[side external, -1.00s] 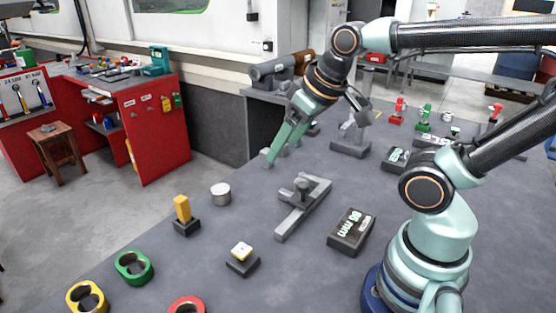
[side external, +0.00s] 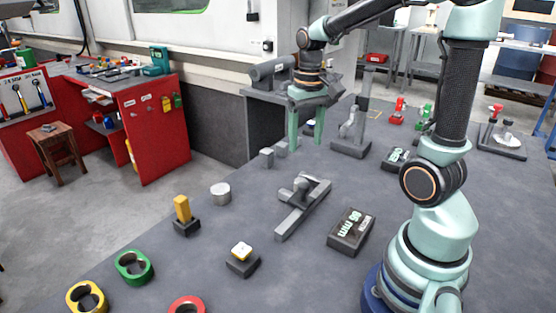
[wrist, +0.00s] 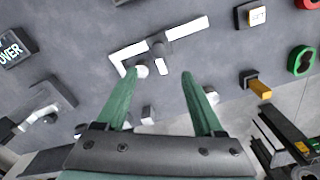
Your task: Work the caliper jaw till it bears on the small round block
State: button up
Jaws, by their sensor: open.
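The grey caliper (side external: 303,207) lies on the bench, a long beam with a fixed jaw at its far end and a sliding jaw partway along. A small pale round block (wrist: 142,71) sits between the jaws in the wrist view, close to the fixed jaw. Whether the sliding jaw (wrist: 160,53) touches it, I cannot tell. My gripper (side external: 306,143) is open and empty, fingers pointing down, above the bench beyond the caliper. In the wrist view my gripper (wrist: 159,73) has its green fingers apart, the left tip overlapping the picture near the round block.
A dark readout (side external: 351,231) showing mm stands right of the caliper. A larger silver cylinder (side external: 220,193) and a yellow lever (side external: 182,209) stand to its left. A white-topped button (side external: 242,253) is in front. Small grey blocks (side external: 267,157) lie beyond the caliper.

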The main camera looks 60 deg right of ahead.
aim_at(304, 184)
notch_tip(304, 184, down, 12)
jog(key=shift+d+f, duration=0.15)
dwell(0.5)
